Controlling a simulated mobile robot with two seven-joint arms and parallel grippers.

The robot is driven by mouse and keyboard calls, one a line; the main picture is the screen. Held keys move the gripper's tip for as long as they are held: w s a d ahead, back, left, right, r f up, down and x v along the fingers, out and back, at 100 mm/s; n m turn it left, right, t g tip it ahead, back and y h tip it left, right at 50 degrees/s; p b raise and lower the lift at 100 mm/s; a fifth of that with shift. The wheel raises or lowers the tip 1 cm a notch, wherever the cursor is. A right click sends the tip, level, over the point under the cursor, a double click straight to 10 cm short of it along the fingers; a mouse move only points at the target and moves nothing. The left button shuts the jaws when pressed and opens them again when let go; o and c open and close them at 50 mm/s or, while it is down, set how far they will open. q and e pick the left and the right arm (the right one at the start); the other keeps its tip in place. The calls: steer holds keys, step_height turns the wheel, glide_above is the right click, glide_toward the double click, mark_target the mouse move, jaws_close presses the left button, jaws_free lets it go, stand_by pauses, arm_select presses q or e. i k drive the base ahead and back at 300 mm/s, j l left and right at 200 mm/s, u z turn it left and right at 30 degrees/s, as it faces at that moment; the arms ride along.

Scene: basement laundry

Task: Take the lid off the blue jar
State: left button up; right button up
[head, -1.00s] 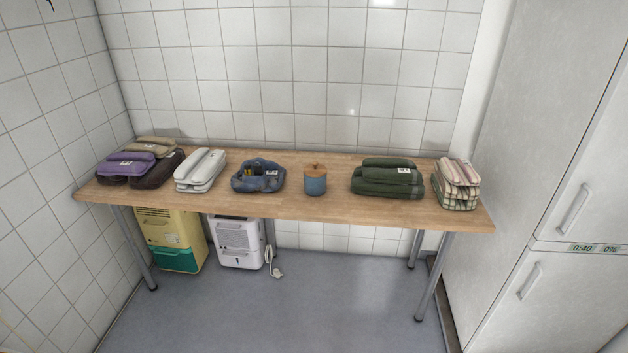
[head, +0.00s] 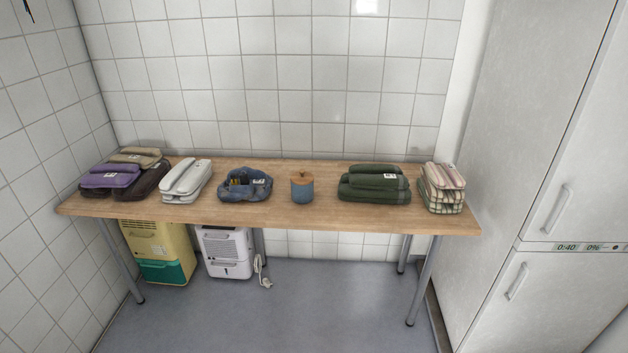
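The blue jar (head: 302,192) stands upright on the wooden table (head: 330,217), near the middle. Its brown wooden lid (head: 302,177) with a small knob sits on top of it. Neither of my grippers shows in the head view.
A blue fabric basket (head: 245,190) stands left of the jar, with green folded textiles (head: 374,187) to its right. Floor (head: 270,315) before the table is clear.

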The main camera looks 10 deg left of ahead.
mark_target(301, 178)
steer(key=i+j+z, duration=0.1)
steer(key=j+z, duration=0.15)
steer(key=z, duration=0.2)
steer(key=j+z, duration=0.25)
steer(key=z, duration=0.25)
steer(key=j+z, duration=0.45)
steer(key=j, duration=0.5)
steer(key=j+z, duration=0.2)
steer(key=j, duration=0.7)
steer(key=k+j, duration=0.1)
steer(key=j, duration=0.75)
steer(key=k+j, duration=0.15)
steer(key=j, duration=0.75)
steer(key=k+z, duration=0.05)
